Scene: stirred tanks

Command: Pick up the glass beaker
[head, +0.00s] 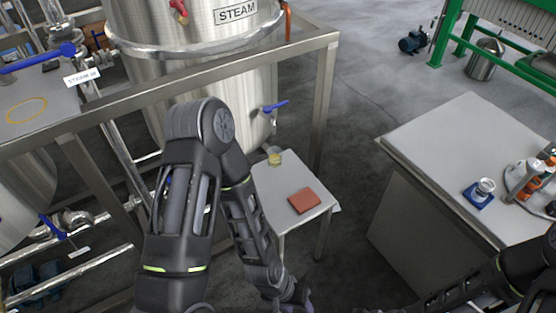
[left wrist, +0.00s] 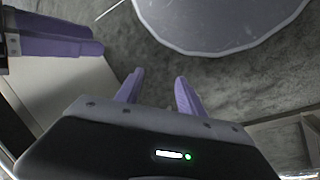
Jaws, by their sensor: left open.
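A small glass beaker (head: 274,156) with yellowish contents stands upright on the far end of a small steel table (head: 270,202), below the blue-handled valve on the tank. My left arm reaches down in front of this table. In the head view, its wrist is low at the bottom edge, well short of the beaker, and its fingers are mostly cut off. In the left wrist view my left gripper (left wrist: 156,92) is open, with nothing between its purple fingers. The beaker does not show there. A purple part at that view's top left may be my right gripper; its jaws are unclear.
A red-brown square pad (head: 304,201) lies on the small table. A steel frame (head: 322,105) and the tank (head: 190,75) stand behind and left. A grey bench (head: 450,145) at right holds a small cup (head: 486,185) on a blue base and several bottles. Floor between is clear.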

